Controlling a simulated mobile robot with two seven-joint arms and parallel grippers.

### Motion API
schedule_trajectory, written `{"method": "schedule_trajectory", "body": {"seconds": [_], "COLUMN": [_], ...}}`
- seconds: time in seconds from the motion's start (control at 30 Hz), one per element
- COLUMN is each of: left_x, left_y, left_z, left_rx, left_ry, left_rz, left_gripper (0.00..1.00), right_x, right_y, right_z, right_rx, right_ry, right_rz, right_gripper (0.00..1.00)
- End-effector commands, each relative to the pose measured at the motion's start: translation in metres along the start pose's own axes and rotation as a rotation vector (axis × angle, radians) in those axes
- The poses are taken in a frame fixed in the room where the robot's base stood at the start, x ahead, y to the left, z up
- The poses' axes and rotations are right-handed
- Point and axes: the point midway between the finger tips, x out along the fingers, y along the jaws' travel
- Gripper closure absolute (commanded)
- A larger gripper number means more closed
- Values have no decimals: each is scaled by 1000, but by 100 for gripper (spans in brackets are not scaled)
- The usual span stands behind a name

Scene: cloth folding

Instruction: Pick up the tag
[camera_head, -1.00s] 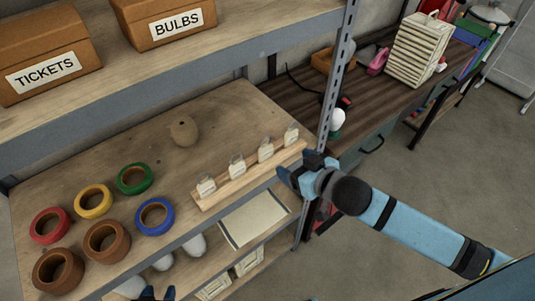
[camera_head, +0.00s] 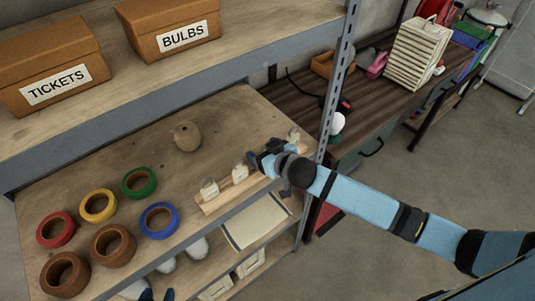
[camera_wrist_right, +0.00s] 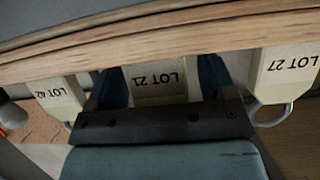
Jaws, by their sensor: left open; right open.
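Several cream tags stand in a row on a wooden rack (camera_head: 223,195) on the middle shelf. In the head view I see a left tag (camera_head: 209,189), another tag (camera_head: 240,171) and a far right tag (camera_head: 294,135); my right gripper (camera_head: 262,159) covers the place between. In the right wrist view the tags read LOT 42 (camera_wrist_right: 58,97), LOT 21 (camera_wrist_right: 160,85) and LOT 27 (camera_wrist_right: 282,70). My right gripper's open fingers lie on either side of the LOT 21 tag; contact is unclear.
Tape rolls, such as the blue roll (camera_head: 159,220), lie left of the rack. A round brown object (camera_head: 187,137) sits behind it. The upper shelf holds the TICKETS box (camera_head: 50,75) and BULBS box (camera_head: 170,28). A metal post (camera_head: 337,80) stands close right.

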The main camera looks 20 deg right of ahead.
Motion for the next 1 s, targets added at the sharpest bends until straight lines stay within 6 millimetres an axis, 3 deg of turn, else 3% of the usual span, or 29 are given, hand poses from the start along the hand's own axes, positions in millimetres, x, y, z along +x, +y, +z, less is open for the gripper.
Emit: {"method": "schedule_trajectory", "body": {"seconds": [0.23, 0.47, 0.5, 0.8, 1.0], "left_x": [0, -1, -1, -1, -1], "left_y": [0, 0, 0, 0, 0], "left_z": [-2, -4, -4, -3, -2], "left_rx": [0, 0, 0, 0, 1], "left_ry": [3, 6, 6, 6, 3], "left_rz": [0, 0, 0, 0, 0], "left_gripper": [52, 52, 52, 52, 52], "right_x": [3, 2, 2, 2, -4], "right_y": [0, 0, 0, 0, 0], "right_z": [0, 0, 0, -2, -17], "right_rx": [-1, -1, -1, -1, -1], "right_ry": [1, 1, 1, 1, 4], "right_rz": [0, 0, 0, 0, -1], "right_gripper": [23, 74, 76, 77, 77]}}
